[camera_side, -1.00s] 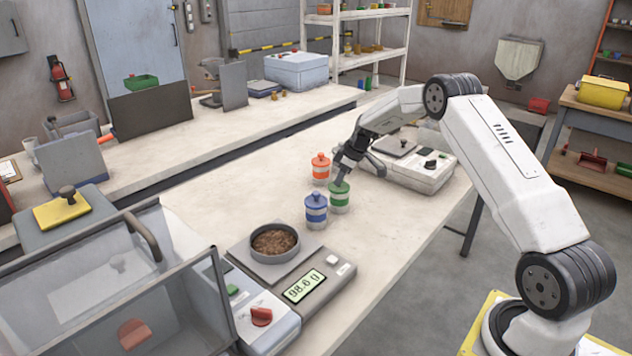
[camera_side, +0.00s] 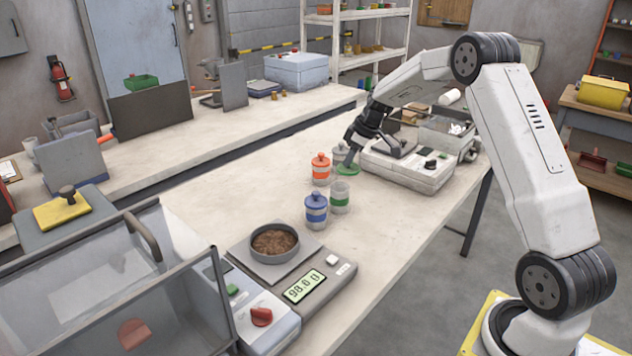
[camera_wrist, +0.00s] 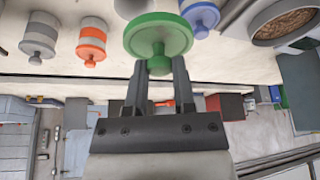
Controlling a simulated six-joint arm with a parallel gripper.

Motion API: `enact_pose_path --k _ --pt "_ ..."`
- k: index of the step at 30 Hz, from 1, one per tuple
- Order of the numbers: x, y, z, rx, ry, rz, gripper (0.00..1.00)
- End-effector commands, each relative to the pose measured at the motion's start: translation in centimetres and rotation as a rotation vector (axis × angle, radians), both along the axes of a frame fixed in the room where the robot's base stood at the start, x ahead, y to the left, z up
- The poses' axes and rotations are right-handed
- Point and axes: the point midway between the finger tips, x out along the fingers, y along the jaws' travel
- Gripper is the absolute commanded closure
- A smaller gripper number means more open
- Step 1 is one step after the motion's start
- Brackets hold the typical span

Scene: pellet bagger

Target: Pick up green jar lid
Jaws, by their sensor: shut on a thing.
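The green jar lid (camera_side: 347,169) is held by my gripper (camera_side: 352,160) above the worktable, behind the open jar. In the wrist view the lid (camera_wrist: 158,36) is a round green disc, and my gripper (camera_wrist: 160,68) is shut on its small knob. The jar with a green band (camera_side: 340,198) stands upright on the table without a lid. In the side view the fingertips are small and partly merge with the lid.
A blue jar (camera_side: 316,210), an orange jar (camera_side: 321,170) and a grey jar (camera_wrist: 40,36) stand close by with lids on. A scale (camera_side: 306,285) with a dish of brown pellets (camera_side: 274,242) is in front. A white device (camera_side: 408,165) stands to the right.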

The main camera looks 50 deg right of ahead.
Motion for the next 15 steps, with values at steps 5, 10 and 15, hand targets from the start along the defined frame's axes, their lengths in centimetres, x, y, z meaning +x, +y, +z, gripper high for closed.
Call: enact_pose_path --k 5,10,15 --pt "-2.3 0.9 1.5 0.0 -0.001 0.0 1.0" --pt "-4.5 1.8 2.5 0.0 -0.001 -0.002 1.0" --pt "-6.4 2.5 3.4 -0.001 -0.002 -0.001 1.0"
